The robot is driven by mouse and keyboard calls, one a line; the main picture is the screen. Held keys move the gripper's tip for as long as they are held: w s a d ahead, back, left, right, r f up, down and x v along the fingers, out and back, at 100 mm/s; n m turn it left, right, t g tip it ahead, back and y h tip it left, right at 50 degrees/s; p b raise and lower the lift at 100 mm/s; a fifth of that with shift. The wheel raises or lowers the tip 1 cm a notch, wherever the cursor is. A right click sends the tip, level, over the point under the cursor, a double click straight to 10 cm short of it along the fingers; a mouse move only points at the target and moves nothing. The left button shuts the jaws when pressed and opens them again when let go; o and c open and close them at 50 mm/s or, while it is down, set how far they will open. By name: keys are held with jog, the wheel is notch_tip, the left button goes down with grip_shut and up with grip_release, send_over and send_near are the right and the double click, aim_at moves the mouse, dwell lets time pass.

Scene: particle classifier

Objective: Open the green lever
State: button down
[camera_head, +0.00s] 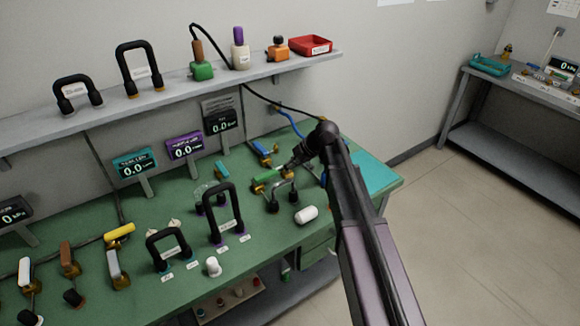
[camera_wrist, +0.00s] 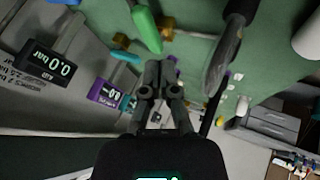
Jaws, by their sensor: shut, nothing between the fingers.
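The green lever (camera_head: 266,175) lies over a brass valve body towards the back right of the green workbench. In the wrist view the green lever (camera_wrist: 147,30) shows as a bright green bar just beyond my fingertips, beside a brass fitting (camera_wrist: 166,27). My gripper (camera_head: 288,165) is at the lever's right end in the head view, partly hidden by my own arm. In the wrist view my gripper (camera_wrist: 160,66) is shut and empty, its tips close to the lever's near end. I cannot tell whether they touch it.
A blue lever (camera_head: 260,148) stands behind the green one. A metal hoop with black ends (camera_head: 284,195) and a white cylinder (camera_head: 306,214) are in front. Black handles (camera_head: 222,212) and display panels (camera_head: 185,147) stand to the left. A shelf (camera_head: 190,85) runs above.

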aim_at(266, 178)
jog(key=shift+b+x, duration=3.55)
jog(key=shift+x, duration=1.05)
